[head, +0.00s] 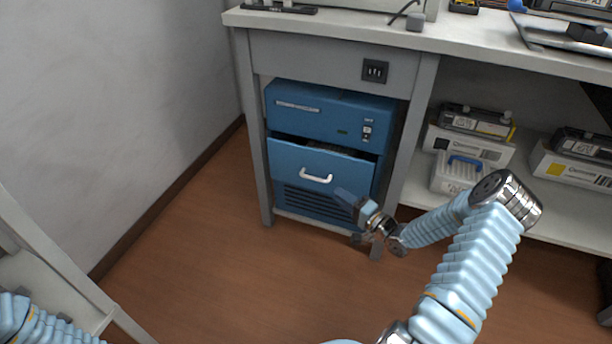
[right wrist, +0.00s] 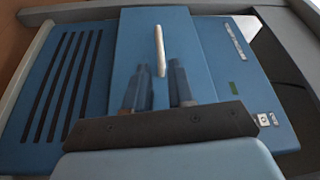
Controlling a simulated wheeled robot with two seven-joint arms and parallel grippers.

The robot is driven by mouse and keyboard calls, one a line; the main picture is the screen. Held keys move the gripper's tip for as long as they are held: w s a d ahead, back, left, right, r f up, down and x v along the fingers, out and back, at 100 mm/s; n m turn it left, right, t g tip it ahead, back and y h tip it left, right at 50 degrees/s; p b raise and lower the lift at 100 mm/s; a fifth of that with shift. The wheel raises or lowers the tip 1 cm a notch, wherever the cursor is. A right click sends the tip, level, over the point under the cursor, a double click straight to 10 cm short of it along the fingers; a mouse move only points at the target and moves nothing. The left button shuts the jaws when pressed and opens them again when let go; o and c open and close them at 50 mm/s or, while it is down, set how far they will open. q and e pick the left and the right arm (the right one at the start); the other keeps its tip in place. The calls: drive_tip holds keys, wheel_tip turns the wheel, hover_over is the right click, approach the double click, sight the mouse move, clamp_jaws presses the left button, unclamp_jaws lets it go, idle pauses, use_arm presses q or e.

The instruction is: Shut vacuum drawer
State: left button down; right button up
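The blue vacuum unit (head: 330,104) stands under the bench in a grey frame. Its drawer (head: 305,161) is pulled partly out, with a dark gap above its front; the drawer front also shows in the right wrist view (right wrist: 190,32). A white bar handle (head: 316,178) is on the front, also in the right wrist view (right wrist: 159,48). My right gripper (head: 344,195) is at the drawer's lower right, fingers apart. In the right wrist view its fingers (right wrist: 157,72) point at the drawer near the handle's end; whether they touch is unclear. My left gripper is out of view.
Boxed toner cartridges (head: 465,145) and a small white basket (head: 458,172) stand on the shelf at right. A bench leg (head: 412,130) stands close beside the unit. The wooden floor (head: 240,275) in front is clear. A pale wall is at left.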

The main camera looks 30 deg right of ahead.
sight(315, 178)
drive_tip(key=x, duration=1.1)
clamp_jaws()
